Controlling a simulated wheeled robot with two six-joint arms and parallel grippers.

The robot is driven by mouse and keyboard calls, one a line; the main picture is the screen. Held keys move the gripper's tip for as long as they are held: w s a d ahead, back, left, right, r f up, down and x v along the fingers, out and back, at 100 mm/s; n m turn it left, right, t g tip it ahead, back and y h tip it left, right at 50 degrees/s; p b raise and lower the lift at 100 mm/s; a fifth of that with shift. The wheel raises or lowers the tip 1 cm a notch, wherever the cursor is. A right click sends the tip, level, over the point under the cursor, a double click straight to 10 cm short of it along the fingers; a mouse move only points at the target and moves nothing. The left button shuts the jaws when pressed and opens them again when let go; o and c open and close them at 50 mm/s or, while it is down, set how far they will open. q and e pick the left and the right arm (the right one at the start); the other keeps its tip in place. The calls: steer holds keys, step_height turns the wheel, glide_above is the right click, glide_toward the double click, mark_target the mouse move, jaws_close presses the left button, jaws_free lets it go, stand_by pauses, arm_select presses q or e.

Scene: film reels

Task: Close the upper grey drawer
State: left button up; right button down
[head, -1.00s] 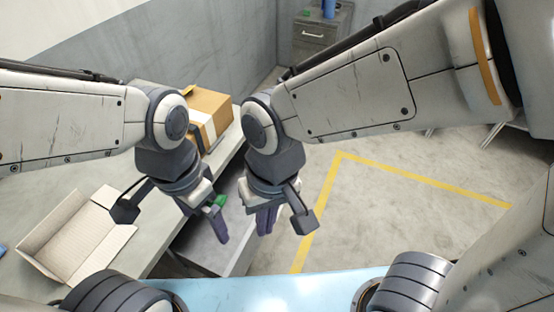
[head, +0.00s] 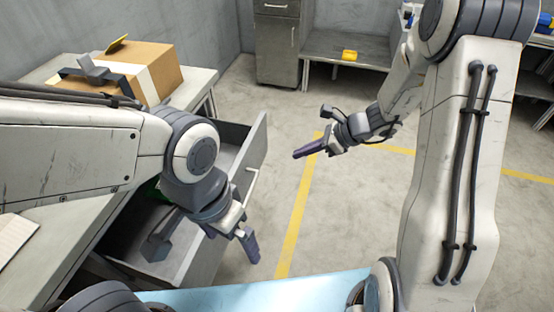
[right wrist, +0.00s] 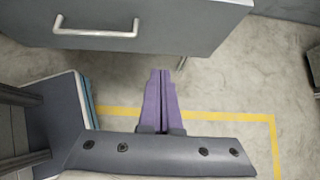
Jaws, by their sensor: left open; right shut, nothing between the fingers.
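The grey drawer (head: 256,150) under the workbench is pulled out, with its front panel and light bar handle (head: 251,186) facing the floor on the right. Its front and handle also show at the top of the right wrist view (right wrist: 150,38). Whether another drawer lies below is hidden. My left gripper (head: 247,240) is open and empty, hanging over the near part of the drawer and partly covering it. My right gripper (head: 300,152) is shut and empty, apart from the drawer front, out to its right; its purple fingers (right wrist: 160,98) lie together in the right wrist view.
A cardboard box (head: 150,72) with a dark tool on top stands on the workbench (head: 200,82). Something green is partly visible inside the drawer. A grey cabinet (head: 277,45) and a low shelf with a yellow item (head: 349,55) stand at the back. The floor right of the drawer is clear.

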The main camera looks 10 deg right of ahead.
mark_target(252, 163)
steer(key=shift+w+a+f+b, duration=0.25)
steer(key=shift+w+a+f, duration=0.65)
steer(key=shift+a, duration=0.9)
steer(key=shift+w+a+f+b, duration=0.25)
steer(key=shift+w+a+f, duration=0.25)
steer(key=shift+a+f, duration=1)
steer(key=shift+w+a+f+b, duration=0.25)
steer(key=shift+w+a+f, duration=0.5)
steer(key=shift+a, duration=1.3)
